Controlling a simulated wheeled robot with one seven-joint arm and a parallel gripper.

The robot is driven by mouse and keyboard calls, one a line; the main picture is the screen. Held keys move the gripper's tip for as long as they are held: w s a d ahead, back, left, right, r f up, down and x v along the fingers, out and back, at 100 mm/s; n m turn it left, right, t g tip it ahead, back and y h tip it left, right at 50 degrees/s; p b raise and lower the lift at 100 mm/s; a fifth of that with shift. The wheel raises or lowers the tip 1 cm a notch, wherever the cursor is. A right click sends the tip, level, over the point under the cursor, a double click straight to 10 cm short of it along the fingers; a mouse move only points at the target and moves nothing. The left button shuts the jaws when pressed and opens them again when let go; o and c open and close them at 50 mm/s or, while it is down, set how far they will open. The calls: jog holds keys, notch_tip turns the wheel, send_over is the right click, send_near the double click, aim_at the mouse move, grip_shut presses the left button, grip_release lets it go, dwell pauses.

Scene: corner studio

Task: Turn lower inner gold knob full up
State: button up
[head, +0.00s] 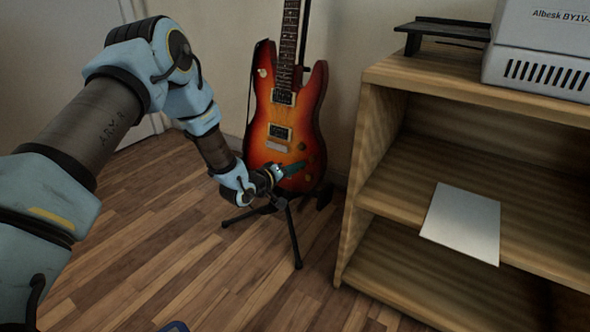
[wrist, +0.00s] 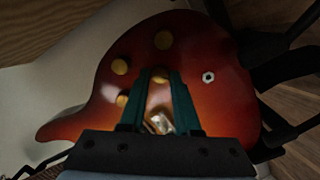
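The red-to-amber sunburst guitar (head: 287,117) stands upright on a black stand. In the wrist view its body (wrist: 215,110) fills the middle, with several gold knobs. One gold knob (wrist: 160,77) lies between my fingertips. Others show beyond the tips (wrist: 163,40), to the upper left (wrist: 120,66) and beside the left finger (wrist: 122,100). My gripper (wrist: 160,74) has two dark teal fingers, apart, one on each side of that knob. I cannot tell whether they touch it. In the head view my gripper (head: 296,168) is at the guitar's lower body, and the knobs there are too small to read.
A wooden shelf unit (head: 362,150) stands close on the right, with a grey sheet (head: 462,223) on it and a grey machine (head: 540,45) on top. The black guitar stand's legs (head: 292,235) spread below my gripper. Wooden floor (head: 150,240) is open at front left.

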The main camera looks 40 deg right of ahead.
grip_shut()
